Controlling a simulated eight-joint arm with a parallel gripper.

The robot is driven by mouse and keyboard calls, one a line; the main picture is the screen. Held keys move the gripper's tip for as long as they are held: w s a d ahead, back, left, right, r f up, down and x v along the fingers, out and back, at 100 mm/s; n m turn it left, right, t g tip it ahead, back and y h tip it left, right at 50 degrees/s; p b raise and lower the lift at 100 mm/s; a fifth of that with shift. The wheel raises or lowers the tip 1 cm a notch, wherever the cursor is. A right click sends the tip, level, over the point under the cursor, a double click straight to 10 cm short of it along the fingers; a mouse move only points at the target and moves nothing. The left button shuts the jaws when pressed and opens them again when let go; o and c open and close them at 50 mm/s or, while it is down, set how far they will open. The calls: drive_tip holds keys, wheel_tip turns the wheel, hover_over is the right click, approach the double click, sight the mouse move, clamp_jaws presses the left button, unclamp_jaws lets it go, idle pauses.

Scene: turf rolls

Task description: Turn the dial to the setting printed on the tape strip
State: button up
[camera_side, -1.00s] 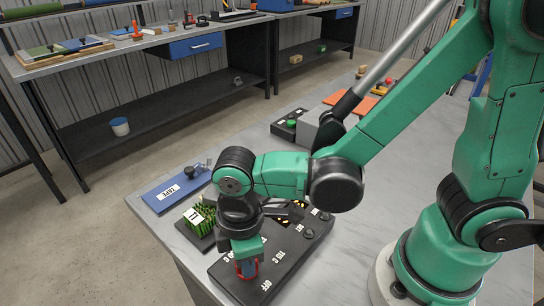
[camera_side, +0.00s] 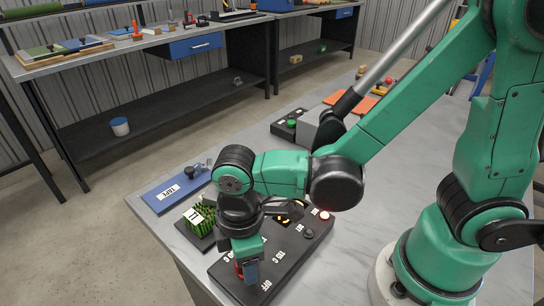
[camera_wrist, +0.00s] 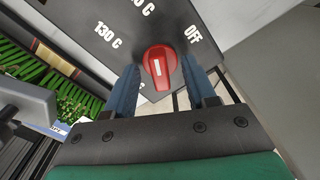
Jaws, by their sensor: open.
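The red dial (camera_wrist: 159,62) with a white pointer line sits on a dark control panel (camera_wrist: 100,12). In the wrist view the line runs nearly up the picture, between the top label, which is cut off, and OFF; 130 C is further left. My gripper (camera_wrist: 158,72) is open over the dial, with one blue finger on each side. I cannot tell whether the fingers touch it. In the side view the dial (camera_side: 238,269) is partly hidden by my gripper (camera_side: 246,271). The white tape strip (camera_side: 194,216) lies on green turf; its print is too small to read surely.
A blue plate (camera_side: 172,190) with a white label and black knob lies beyond the turf. A box with a green button (camera_side: 291,123) stands further back. The grey tabletop is clear right of the panel.

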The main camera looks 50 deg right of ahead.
drive_tip(key=shift+r, duration=2.75)
drive_tip(key=w+d+r+m+t, duration=0.2)
drive_tip(key=d+m+t, duration=0.1)
drive_tip(key=d+m, duration=0.3)
drive_tip(key=w+d+r+m+t, duration=0.2)
drive_tip(key=d+m+t, duration=0.2)
drive_tip(key=d+m, duration=0.2)
drive_tip(key=d, duration=0.2)
drive_tip(key=shift+d+r, duration=0.25)
drive_tip(key=shift+d, duration=0.05)
